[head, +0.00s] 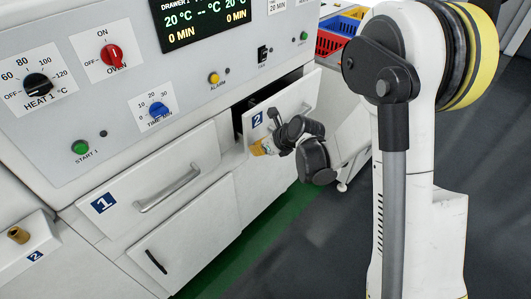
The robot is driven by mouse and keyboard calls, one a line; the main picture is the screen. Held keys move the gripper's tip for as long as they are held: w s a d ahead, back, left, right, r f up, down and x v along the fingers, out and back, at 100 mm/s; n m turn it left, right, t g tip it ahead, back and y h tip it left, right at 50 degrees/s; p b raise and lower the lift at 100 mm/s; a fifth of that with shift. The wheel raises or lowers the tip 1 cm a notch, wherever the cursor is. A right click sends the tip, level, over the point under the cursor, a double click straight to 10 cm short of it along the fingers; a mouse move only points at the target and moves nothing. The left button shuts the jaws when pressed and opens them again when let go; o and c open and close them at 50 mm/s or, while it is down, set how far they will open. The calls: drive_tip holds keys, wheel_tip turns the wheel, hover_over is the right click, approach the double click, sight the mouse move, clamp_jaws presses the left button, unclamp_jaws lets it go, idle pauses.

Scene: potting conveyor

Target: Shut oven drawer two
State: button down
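Oven drawer two (297,98) has a white front with a blue "2" label and stands partly pulled out of the oven cabinet (130,110). A dark gap shows behind and above its front. My gripper (262,147) is at the lower left part of that front, close below the "2" label. A yellowish piece shows at the gripper's tip. I cannot tell whether the gripper touches the front or whether its fingers are open. Part of the drawer front and its handle are hidden behind my gripper and wrist.
Drawer one (148,180) with its bar handle is shut, left of drawer two. Knobs, buttons and a display (205,20) are on the panel above. Red and blue crates (338,35) stand at the back. Open dark floor (310,245) lies in front.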

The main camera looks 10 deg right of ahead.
drive_tip(key=shift+w+a+r, duration=0.1)
drive_tip(key=shift+w+a, duration=0.55)
drive_tip(key=shift+w, duration=0.1)
drive_tip(key=w+a, duration=0.4)
drive_tip(key=w, duration=0.1)
drive_tip(key=shift+w+a, duration=0.1)
drive_tip(key=shift+w, duration=0.05)
